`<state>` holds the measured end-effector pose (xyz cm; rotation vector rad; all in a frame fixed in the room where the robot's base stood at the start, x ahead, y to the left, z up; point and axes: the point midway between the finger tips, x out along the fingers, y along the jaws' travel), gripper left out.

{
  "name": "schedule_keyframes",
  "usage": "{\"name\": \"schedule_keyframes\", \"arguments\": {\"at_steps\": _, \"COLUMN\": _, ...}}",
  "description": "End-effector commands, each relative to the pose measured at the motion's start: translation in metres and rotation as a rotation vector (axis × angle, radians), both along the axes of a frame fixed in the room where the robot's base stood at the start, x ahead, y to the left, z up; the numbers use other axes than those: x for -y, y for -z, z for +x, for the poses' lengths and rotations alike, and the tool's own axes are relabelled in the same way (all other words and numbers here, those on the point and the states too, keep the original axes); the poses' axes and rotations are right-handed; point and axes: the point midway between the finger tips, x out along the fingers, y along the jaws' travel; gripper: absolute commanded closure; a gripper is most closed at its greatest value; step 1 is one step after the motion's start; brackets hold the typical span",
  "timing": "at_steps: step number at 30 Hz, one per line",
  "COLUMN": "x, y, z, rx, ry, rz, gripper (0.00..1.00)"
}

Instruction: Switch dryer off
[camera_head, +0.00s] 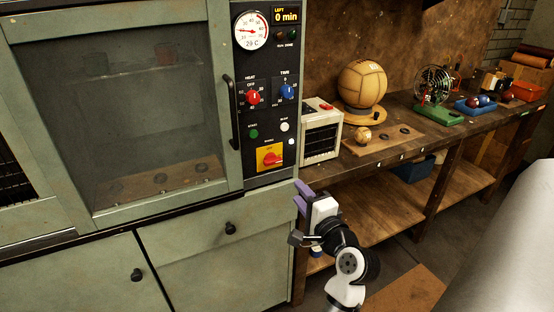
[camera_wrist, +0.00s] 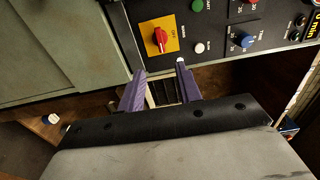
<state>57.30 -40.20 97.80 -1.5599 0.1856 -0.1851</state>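The dryer (camera_head: 222,100) is the green cabinet with a glass door at the left. Its control panel (camera_head: 262,205) carries a red rotary switch (camera_head: 269,158) on a yellow plate near the bottom. The switch also shows in the wrist view (camera_wrist: 160,40). Its handle lies roughly sideways across the panel; the plate's lettering is too small to read surely in the head view. My gripper (camera_head: 302,196) is below and right of the switch, apart from it. In the wrist view its purple fingers (camera_wrist: 159,76) stand apart with nothing between them.
Above the switch are a green button (camera_head: 254,134), white button (camera_head: 285,127), red heat knob (camera_head: 253,97) and blue time knob (camera_head: 287,91). The display (camera_head: 286,16) reads 0 min. A white-and-red box (camera_head: 320,133) stands right of the panel on the wooden workbench (camera_head: 378,157).

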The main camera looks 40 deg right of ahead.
Motion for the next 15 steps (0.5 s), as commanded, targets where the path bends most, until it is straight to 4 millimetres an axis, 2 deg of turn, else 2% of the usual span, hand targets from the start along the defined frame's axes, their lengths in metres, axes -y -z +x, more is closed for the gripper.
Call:
{"name": "schedule_keyframes", "arguments": {"at_steps": 5, "x": 0.004, "y": -0.002, "z": 0.02, "rx": 0.001, "ry": -0.004, "rz": 0.003, "gripper": 0.65}}
{"name": "schedule_keyframes", "arguments": {"at_steps": 15, "x": 0.021, "y": -0.003, "z": 0.091, "rx": 0.0, "ry": -0.003, "rz": 0.0, "gripper": 0.65}}
